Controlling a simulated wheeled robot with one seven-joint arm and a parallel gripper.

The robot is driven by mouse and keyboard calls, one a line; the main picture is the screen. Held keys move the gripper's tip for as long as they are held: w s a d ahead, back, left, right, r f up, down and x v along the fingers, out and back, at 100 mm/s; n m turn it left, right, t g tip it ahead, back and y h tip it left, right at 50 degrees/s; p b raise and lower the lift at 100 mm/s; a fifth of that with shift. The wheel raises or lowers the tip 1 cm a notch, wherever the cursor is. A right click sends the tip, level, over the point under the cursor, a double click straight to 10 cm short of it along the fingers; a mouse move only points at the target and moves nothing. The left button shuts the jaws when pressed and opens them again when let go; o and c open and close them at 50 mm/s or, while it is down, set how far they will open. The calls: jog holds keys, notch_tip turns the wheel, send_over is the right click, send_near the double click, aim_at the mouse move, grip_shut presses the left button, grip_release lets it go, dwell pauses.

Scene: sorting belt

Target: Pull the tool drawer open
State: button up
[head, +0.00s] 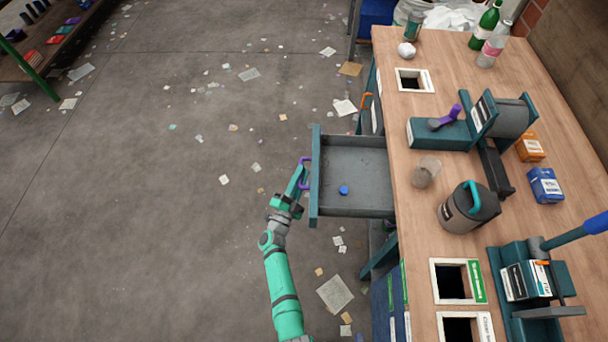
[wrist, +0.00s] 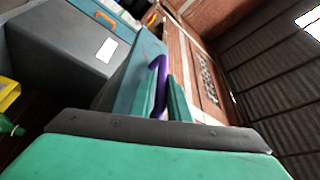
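The tool drawer (head: 355,172) stands pulled out from the bench's left side in the head view. Its grey inside shows, with a small blue cap-like thing (head: 343,190) in it. The purple handle (head: 304,172) is on its teal front panel (head: 316,178). My gripper (head: 302,172) is at the handle, to the left of the front panel. In the wrist view the purple handle (wrist: 160,85) shows between the teal fingers of my gripper (wrist: 163,95), which look closed around it. Their exact contact is partly hidden.
The wooden bench (head: 440,200) carries a grey canister (head: 467,207), a clear jar (head: 425,172), bottles and teal devices. An orange handle (head: 366,100) shows farther along the bench side. The floor (head: 150,200) to the left is open, with scattered paper scraps.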

jog(key=shift+s+d, duration=0.1)
jog(key=shift+d, duration=0.05)
jog(key=v, duration=1)
jog(key=shift+s, duration=0.35)
jog(key=shift+a+f, duration=0.1)
jog(key=shift+a, duration=0.15)
jog(key=shift+s+d, duration=0.1)
jog(key=s+d+r+n+y, duration=0.2)
jog(key=s+r+n+y, duration=0.15)
jog(key=s, duration=0.65)
jog(key=s+d+r+n+y, duration=0.2)
jog(key=s+r+n, duration=0.25)
jog(key=s, duration=0.55)
jog(key=s+d+r+n+g+y, duration=0.1)
jog(key=s+d+r+n+g, duration=0.2)
jog(key=s+r+n, duration=0.4)
jog(key=s+r, duration=0.5)
jog(key=s, duration=0.1)
jog(key=shift+s+r+n+g, duration=0.35)
jog(key=shift+r+n+g, duration=0.05)
